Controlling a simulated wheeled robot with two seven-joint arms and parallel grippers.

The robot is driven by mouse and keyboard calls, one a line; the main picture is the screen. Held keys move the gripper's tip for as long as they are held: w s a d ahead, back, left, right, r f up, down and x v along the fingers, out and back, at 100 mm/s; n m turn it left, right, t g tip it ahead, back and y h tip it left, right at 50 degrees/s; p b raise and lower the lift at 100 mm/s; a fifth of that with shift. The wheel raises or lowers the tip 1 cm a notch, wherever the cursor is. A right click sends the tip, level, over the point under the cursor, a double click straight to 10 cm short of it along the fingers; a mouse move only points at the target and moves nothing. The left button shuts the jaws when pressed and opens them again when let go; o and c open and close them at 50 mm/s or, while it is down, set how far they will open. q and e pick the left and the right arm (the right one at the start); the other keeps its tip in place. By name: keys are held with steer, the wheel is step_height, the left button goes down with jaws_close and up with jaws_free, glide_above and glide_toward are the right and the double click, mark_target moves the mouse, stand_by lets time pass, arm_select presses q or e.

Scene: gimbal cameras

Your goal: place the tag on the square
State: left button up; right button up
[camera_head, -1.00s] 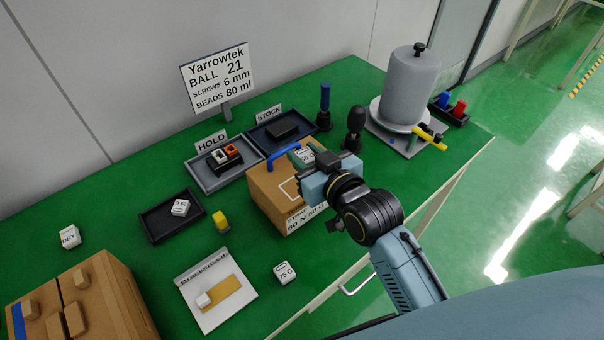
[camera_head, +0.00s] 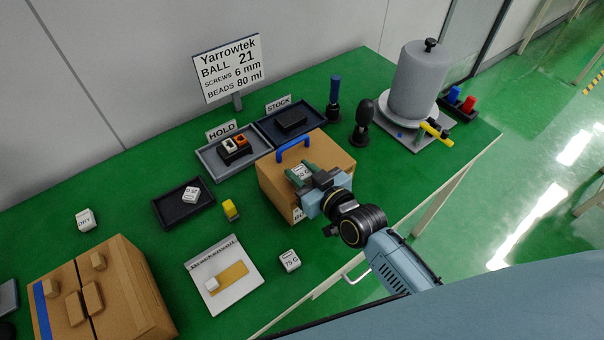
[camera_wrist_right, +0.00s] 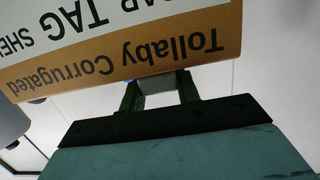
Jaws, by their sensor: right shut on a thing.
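My right gripper (camera_head: 304,181) is shut on a small white tag (camera_head: 300,171) with dark print. It holds the tag at the near part of the cardboard box (camera_head: 337,160), which has a blue handle (camera_head: 293,147). In the right wrist view, a pale piece (camera_wrist_right: 158,91) shows between the fingers, close to the box's printed face (camera_wrist_right: 185,45). I cannot tell whether the tag touches the box. The white square outline on the box is hidden behind the gripper. My left gripper is not in view.
Other white tags are the 75 G one (camera_head: 290,260), the DRY one (camera_head: 85,219) and one in a black tray (camera_head: 172,219). A white card (camera_head: 240,283), a yellow block (camera_head: 230,209) and a larger carton (camera_head: 118,265) lie nearby. A grey cylinder (camera_head: 415,85) stands at the right.

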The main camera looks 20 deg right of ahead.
steer(key=shift+f, duration=0.25)
steer(key=shift+f, duration=0.15)
steer(key=o, duration=1)
steer(key=shift+c, duration=0.2)
steer(key=shift+r, duration=0.2)
steer(key=shift+s+d+r, duration=0.1)
steer(key=shift+s, duration=0.1)
steer(key=v, duration=1.1)
steer(key=shift+s+p, duration=0.25)
steer(key=shift+p, duration=0.1)
steer(key=shift+r, duration=0.1)
